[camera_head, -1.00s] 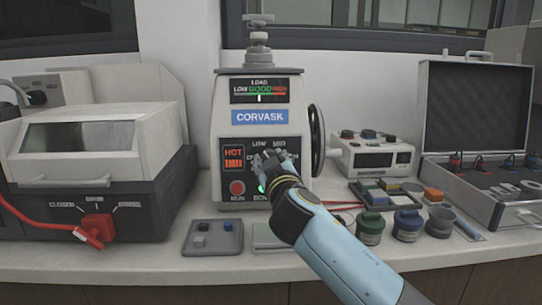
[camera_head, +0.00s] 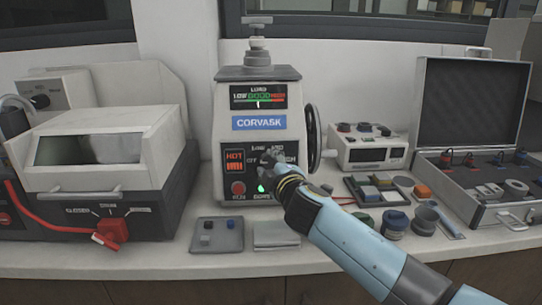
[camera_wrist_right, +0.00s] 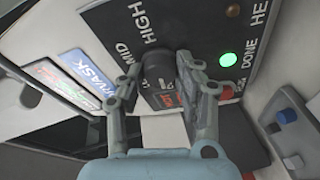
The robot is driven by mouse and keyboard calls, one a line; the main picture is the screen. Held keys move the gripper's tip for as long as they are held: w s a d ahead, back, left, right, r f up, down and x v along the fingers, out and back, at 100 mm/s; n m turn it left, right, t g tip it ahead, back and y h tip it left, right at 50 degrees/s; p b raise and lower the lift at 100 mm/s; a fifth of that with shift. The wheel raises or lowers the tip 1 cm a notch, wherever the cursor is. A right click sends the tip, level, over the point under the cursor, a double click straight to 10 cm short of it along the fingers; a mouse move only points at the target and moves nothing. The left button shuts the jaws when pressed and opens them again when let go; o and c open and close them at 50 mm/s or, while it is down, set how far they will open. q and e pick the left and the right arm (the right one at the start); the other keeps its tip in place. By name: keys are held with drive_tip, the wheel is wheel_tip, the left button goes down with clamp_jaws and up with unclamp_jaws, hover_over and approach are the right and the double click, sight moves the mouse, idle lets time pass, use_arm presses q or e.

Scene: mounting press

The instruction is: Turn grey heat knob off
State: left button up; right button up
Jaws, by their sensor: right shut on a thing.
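The mounting press (camera_head: 259,95), labelled CORVASK, stands in the middle of the counter in the head view. My right gripper (camera_head: 270,160) is at its lower front panel and hides the heat knob there. In the right wrist view the dark grey heat knob (camera_wrist_right: 157,68) sits on the black panel near the MID and HIGH labels. My right gripper (camera_wrist_right: 160,88) is shut on the knob, with a finger on each side. Where the knob's pointer stands cannot be told. A lit HOT display (camera_head: 235,160) and a green DONE light (camera_wrist_right: 228,59) show. My left gripper is not in view.
A red RUN button (camera_head: 238,188) is on the same panel. A machine with a red switch (camera_head: 113,229) stands at left. A grey tray (camera_head: 217,236) lies in front. Several jars and an open case (camera_head: 470,110) are at right.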

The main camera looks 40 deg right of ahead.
drive_tip(key=shift+n, duration=0.3)
drive_tip(key=shift+p, duration=0.3)
drive_tip(key=o, duration=1.1)
drive_tip(key=shift+o, duration=0.2)
drive_tip(key=shift+s, duration=0.1)
drive_tip(key=v, duration=1.2)
